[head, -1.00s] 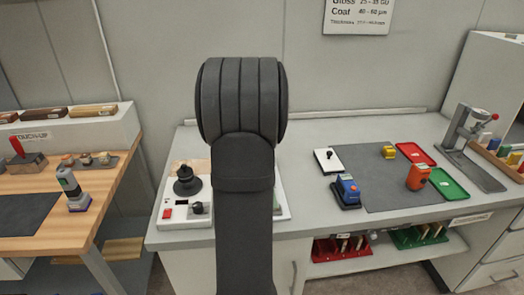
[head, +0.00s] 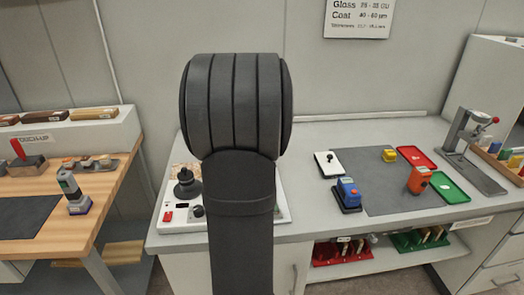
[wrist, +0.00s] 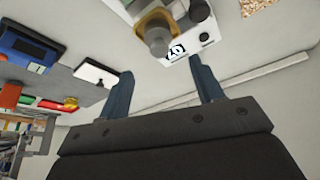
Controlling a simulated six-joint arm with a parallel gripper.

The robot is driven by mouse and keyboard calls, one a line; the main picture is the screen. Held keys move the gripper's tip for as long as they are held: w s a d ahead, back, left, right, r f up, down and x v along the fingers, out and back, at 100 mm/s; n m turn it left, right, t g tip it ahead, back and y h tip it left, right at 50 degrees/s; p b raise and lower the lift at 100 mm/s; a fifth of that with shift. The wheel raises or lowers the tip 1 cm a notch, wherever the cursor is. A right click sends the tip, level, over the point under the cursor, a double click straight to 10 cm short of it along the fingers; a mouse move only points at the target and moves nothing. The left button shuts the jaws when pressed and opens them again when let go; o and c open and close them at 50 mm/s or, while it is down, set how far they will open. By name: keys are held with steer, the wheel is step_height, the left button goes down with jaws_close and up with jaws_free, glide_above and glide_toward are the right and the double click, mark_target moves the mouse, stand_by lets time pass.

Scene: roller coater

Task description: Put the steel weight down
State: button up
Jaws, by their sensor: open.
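A dark round, stepped piece with a knob on top (head: 187,184), which looks like the steel weight, stands upright on a white instrument (head: 180,225) left of my arm. In the wrist view what appears to be the same piece (wrist: 157,37) shows as a grey knob over a brownish round body. It is beyond my fingertips and apart from them. My gripper (wrist: 161,67) is open, its two blue fingers spread with nothing between them. In the head view my arm hides the gripper and part of the instrument.
A small black knob (head: 198,211) and a red button (head: 168,216) are on the instrument. To the right are a white plate (head: 327,162), a blue block (head: 347,190), an orange device (head: 419,179), and red (head: 416,156) and green (head: 449,188) trays. The grey mat (head: 385,202) has free room.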

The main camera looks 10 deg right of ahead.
steer(key=v, duration=0.5)
steer(key=shift+d+f, duration=0.1)
steer(key=shift+f, duration=0.05)
steer(key=x, duration=1.2)
step_height(320, 180, up, 3)
steer(key=shift+f, duration=0.2)
steer(key=shift+r, duration=0.6)
steer(key=shift+f, duration=0.1)
